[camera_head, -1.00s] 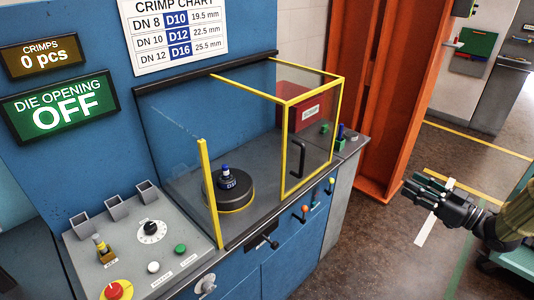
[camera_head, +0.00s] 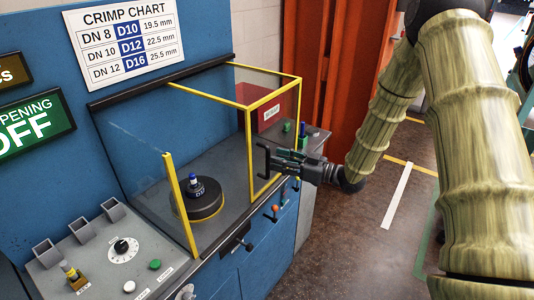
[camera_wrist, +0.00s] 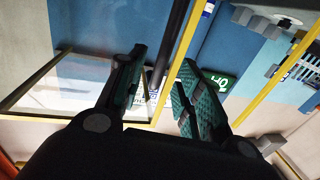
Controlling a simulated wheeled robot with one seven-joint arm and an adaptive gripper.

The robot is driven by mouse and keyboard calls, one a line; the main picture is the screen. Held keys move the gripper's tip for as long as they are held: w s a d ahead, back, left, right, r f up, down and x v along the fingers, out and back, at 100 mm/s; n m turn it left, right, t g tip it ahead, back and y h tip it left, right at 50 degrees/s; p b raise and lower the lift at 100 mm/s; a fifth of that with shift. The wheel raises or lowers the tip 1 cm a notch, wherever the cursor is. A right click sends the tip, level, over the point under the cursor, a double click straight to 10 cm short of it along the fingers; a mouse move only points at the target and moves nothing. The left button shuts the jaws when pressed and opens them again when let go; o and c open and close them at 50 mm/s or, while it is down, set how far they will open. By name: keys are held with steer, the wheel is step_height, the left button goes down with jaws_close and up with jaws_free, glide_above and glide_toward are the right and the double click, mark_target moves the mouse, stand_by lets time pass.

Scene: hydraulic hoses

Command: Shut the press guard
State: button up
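The press guard (camera_head: 248,143) is a clear, yellow-framed box standing at the right of the press. The front between it and the left yellow post (camera_head: 181,207) is open. Its black handle (camera_head: 265,160) is on the front face, partly hidden by my gripper. My gripper (camera_head: 276,159) is at the handle; whether it touches is unclear. In the wrist view my gripper (camera_wrist: 160,88) has its two green-padded fingers apart, with a dark bar between them in the picture. I cannot tell whether that bar is the handle or lies farther back.
A round black die (camera_head: 200,200) with a blue-topped piece sits on the press bed. The control panel (camera_head: 105,258) is at left, with knobs and buttons. Small levers (camera_head: 275,211) stick out below the guard.

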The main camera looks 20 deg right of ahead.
mark_target(268, 175)
steer(key=shift+p+x, duration=0.7)
steer(key=shift+x, duration=1.65)
jaws_close()
